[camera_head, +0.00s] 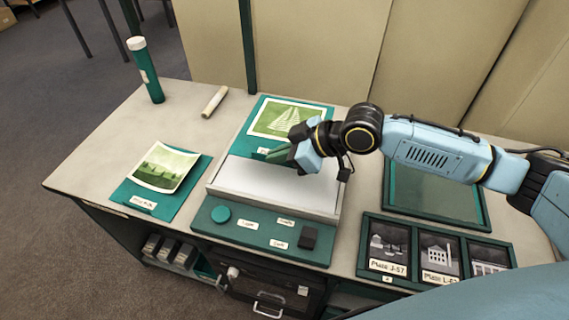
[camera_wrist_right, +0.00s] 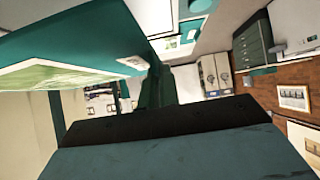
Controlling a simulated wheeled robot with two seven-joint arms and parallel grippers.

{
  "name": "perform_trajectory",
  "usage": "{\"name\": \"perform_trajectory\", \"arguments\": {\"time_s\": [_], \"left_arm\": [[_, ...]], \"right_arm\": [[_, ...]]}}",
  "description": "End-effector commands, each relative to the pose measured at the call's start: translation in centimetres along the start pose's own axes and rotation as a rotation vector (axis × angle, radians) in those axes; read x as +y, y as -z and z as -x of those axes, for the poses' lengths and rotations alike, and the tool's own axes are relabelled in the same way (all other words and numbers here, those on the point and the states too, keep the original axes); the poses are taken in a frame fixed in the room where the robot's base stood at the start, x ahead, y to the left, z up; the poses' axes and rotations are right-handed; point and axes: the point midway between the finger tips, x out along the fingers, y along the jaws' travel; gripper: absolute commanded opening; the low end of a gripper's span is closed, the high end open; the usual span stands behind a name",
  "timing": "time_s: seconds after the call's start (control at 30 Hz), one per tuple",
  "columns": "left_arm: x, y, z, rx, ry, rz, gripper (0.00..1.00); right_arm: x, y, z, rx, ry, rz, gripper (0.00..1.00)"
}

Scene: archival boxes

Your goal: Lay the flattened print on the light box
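A green print (camera_head: 285,119) with a pale border looks flat on a teal backing behind the grey-topped unit (camera_head: 280,185). A second green print (camera_head: 165,168) with lifted, curled edges lies on a teal folder at the left. My right gripper (camera_head: 284,154) is above the back of the unit, by the near edge of the flat print. Its fingertips are small and partly hidden, so its opening is unclear. In the right wrist view, a teal board with a print (camera_wrist_right: 75,72) is very close. I cannot tell whether it is gripped. My left gripper is out of view.
A teal-framed panel (camera_head: 435,197) lies right of the unit, partly under my arm. A teal tube (camera_head: 146,72) stands and a pale roll (camera_head: 214,102) lies at the back left. Bare tabletop shows at the left.

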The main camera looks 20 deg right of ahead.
Motion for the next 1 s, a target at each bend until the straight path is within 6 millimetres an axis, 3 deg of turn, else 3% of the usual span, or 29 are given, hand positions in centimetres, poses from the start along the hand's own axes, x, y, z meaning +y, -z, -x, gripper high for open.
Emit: {"name": "perform_trajectory", "arguments": {"time_s": [0.3, 0.7, 1.0], "left_arm": [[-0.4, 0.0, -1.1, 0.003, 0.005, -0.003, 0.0], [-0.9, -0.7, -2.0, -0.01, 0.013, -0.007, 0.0], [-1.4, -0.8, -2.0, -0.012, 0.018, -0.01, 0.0]], "right_arm": [[0.0, -4.2, -3.2, -0.002, 0.005, 0.0, 0.0], [-0.1, -7.6, -5.8, -0.001, 0.005, 0.001, 0.0], [-0.1, -7.8, -6.0, 0.0, 0.004, 0.002, 0.0]]}}
